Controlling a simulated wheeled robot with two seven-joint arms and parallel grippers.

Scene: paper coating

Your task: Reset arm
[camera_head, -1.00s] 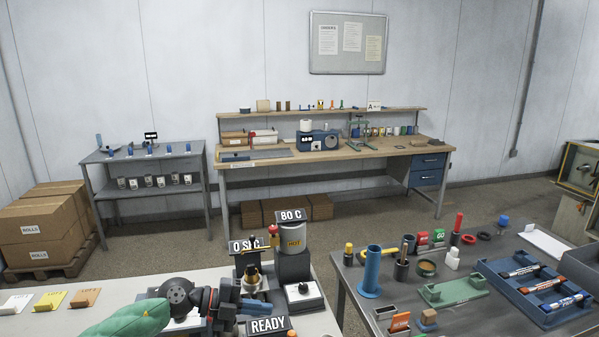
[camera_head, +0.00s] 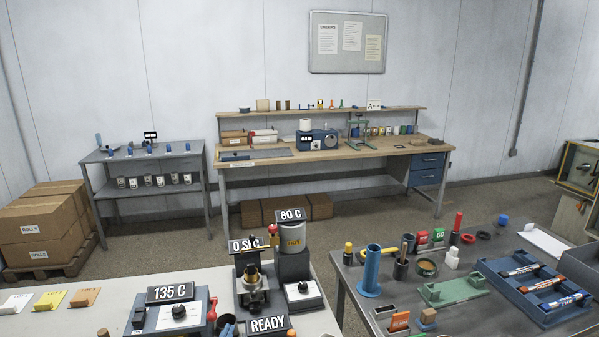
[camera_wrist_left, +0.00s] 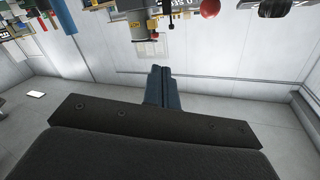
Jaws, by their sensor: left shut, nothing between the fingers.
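My left gripper (camera_wrist_left: 159,72) shows in the left wrist view, with its two blue-grey fingers together and nothing between them. Its fingers point up the picture, over pale floor and wall, and no object touches them. In the head view the left arm and hand no longer cover the near bench, and I cannot make the gripper out there. My right gripper is in neither view.
On the near left bench stand a blue unit with a 135 C sign (camera_head: 170,293), a READY sign (camera_head: 269,325) and an 80 C sign (camera_head: 290,215). The right table holds a blue tube (camera_head: 372,272), a green holder (camera_head: 455,290) and a blue tray (camera_head: 500,283).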

